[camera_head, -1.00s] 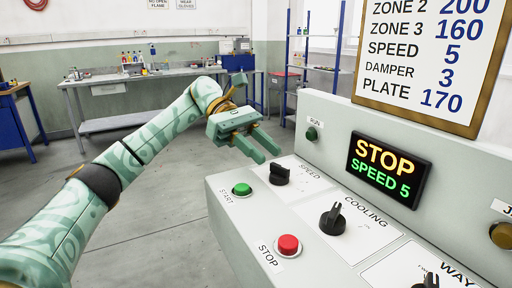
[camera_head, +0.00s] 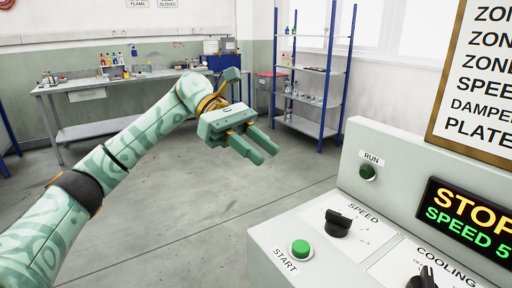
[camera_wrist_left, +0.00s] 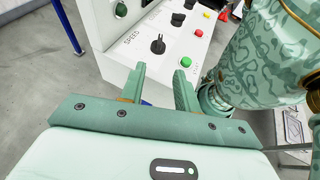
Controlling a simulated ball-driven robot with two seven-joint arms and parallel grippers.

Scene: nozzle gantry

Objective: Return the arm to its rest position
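My left arm (camera_head: 125,148) comes in from the left in the head view. Its gripper (camera_head: 262,149) is over the open floor, left of the control panel and apart from it. The two fingers are parallel with a gap between them and nothing held. The left wrist view also shows the fingers (camera_wrist_left: 160,82) apart, with the panel beyond them. My right gripper is in neither view.
The control panel (camera_head: 300,222) at the right has a green START button (camera_head: 300,248), a SPEED knob (camera_head: 338,222) and a display reading STOP, SPEED 5 (camera_head: 470,220). A workbench (camera_head: 130,82) and blue-framed shelves (camera_head: 310,70) stand behind. Open floor lies between.

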